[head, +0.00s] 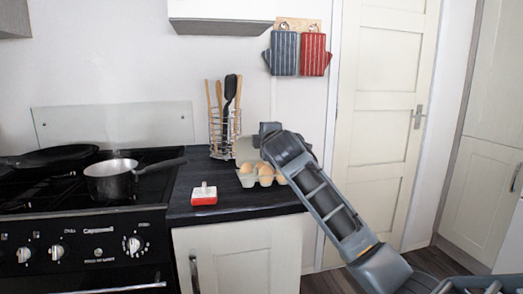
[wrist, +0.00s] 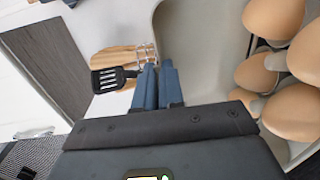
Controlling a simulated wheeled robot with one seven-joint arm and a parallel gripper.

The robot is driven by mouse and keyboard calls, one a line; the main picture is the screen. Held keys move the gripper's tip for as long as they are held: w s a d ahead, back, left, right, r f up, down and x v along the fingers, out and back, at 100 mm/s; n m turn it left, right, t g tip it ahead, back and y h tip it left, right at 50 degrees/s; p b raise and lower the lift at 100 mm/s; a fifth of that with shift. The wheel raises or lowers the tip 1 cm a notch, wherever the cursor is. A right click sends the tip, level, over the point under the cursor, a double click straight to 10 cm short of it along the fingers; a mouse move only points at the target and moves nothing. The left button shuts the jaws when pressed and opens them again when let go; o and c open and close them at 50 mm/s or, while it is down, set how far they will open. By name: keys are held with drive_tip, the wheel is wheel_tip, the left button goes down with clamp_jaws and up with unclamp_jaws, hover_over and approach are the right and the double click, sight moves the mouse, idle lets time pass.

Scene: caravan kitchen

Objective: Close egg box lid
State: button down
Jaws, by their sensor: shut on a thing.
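The egg box (head: 262,181) stands on the dark counter with several brown eggs in it. Its grey lid (head: 245,150) stands raised at the back, partly hidden by my arm. In the wrist view the lid (wrist: 205,45) is a pale curved wall, with the eggs (wrist: 270,70) to its right. My gripper (wrist: 158,70) has its two blue fingers close together at the lid's left edge, shut on it. In the head view my gripper (head: 268,132) is at the top of the lid, its fingers not clearly visible.
A wire utensil holder (head: 222,130) stands close behind the box, to the left. A small red and white object (head: 204,194) lies on the counter (head: 232,208). A saucepan (head: 110,181) is on the hob at left. Oven mitts (head: 299,54) hang above.

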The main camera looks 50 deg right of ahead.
sight(269, 169)
drive_tip(key=s+a+f+t+h+b, duration=0.1)
drive_tip(key=b, duration=0.2)
drive_tip(key=s+a+f+t+h+b, duration=0.1)
drive_tip(key=b, duration=0.2)
drive_tip(key=shift+s+f+t, duration=0.2)
drive_tip(key=shift+f+t, duration=0.2)
drive_tip(key=shift+s+a+b, duration=0.15)
drive_tip(key=shift+s+b, duration=0.15)
drive_tip(key=shift+b, duration=0.25)
drive_tip(key=shift+s+a+f+t+b, duration=0.35)
drive_tip(key=shift+s+f+b, duration=0.1)
drive_tip(key=shift+b, duration=0.35)
drive_tip(key=shift+s+a+f+t+h+b, duration=0.3)
drive_tip(key=shift+t+h+b, duration=0.15)
drive_tip(key=shift+t, duration=0.1)
drive_tip(key=shift+s+f+b, duration=0.2)
drive_tip(key=shift+s+b, duration=0.1)
drive_tip(key=shift+b, duration=0.1)
